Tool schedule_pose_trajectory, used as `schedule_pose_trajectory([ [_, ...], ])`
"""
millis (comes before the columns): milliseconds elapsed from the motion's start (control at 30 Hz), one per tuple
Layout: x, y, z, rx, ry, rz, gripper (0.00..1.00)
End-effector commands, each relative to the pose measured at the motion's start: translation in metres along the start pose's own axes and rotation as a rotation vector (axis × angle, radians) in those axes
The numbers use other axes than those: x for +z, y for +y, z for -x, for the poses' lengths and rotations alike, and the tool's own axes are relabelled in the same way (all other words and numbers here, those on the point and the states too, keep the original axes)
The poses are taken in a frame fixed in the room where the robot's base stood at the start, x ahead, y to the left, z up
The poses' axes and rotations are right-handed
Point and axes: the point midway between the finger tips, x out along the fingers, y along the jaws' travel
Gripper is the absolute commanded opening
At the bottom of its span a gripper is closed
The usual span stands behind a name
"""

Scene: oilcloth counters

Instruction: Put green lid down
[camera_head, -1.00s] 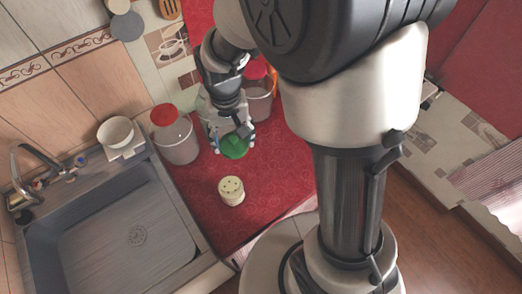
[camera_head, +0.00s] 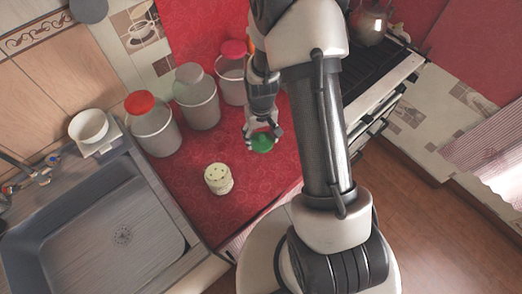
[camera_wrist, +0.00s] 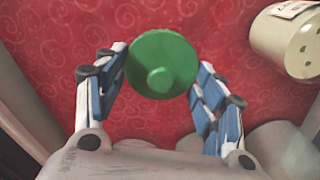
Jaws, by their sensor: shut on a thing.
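The green lid (camera_head: 262,144) is round, with a small knob in its middle. My gripper (camera_head: 263,134) is shut on it over the red counter (camera_head: 210,222), right of the cream shaker. In the wrist view the lid (camera_wrist: 165,52) sits between the two fingers of my gripper (camera_wrist: 160,68), its knob side facing the camera. Red patterned cloth shows beyond it. I cannot tell whether the lid touches the counter.
A cream shaker with holes (camera_head: 218,179) stands left of the lid. Behind are a red-lidded jar (camera_head: 153,128), a grey-topped jar (camera_head: 198,105) and another red-lidded jar (camera_head: 233,75). The sink (camera_head: 100,225) is left, the stove (camera_head: 375,70) right. Bare cloth lies around the lid.

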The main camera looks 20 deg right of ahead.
Motion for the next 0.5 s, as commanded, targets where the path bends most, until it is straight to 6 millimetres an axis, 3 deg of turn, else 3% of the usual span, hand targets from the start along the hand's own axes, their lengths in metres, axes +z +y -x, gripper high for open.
schedule_pose_trajectory([
  [100, 0.001, 0.0, -0.025, 0.0, -0.002, 0.0, 0.5],
  [367, 0.0, 0.0, -0.044, 0.0, 0.0, 0.0, 0.5],
  [500, 0.0, 0.0, -0.066, 0.0, -0.002, 0.0, 0.5],
])
